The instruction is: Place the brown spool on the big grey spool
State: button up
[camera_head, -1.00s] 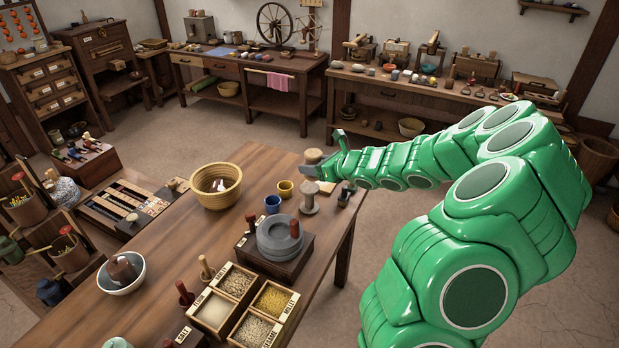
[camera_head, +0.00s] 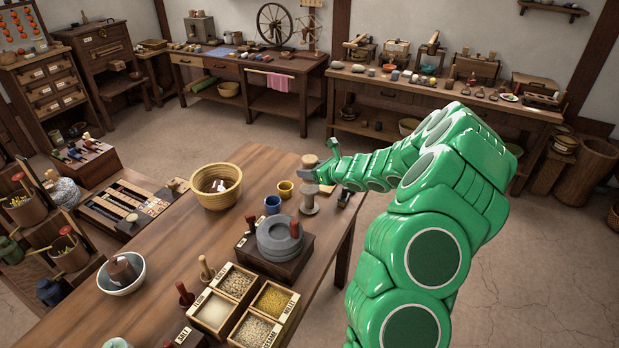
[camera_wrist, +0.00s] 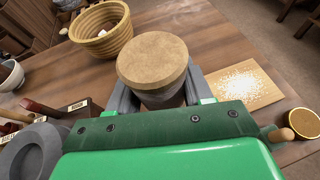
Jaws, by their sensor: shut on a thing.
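My gripper (camera_head: 322,170) is shut on the brown spool (camera_head: 309,160) and holds it upright over the table's far right corner. In the wrist view the spool's round tan top (camera_wrist: 152,58) shows between the two grey fingers, which grip its sides. The big grey spool (camera_head: 309,200) stands upright on the table directly below the brown spool in the head view. The fingers partly cover the space between the two spools, so I cannot tell whether they touch. In the wrist view the grey spool is hidden or cannot be told apart.
A grey quern (camera_head: 279,238) stands nearer, beside grain boxes (camera_head: 238,282). A board with white powder (camera_wrist: 240,85) lies right of the gripper in the wrist view.

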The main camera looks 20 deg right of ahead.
jog(key=shift+w+f, duration=0.2)
jog(key=shift+f, duration=1.55)
jog(key=shift+f, duration=0.1)
jog(key=o, duration=1.1)
jog(key=shift+c, duration=0.2)
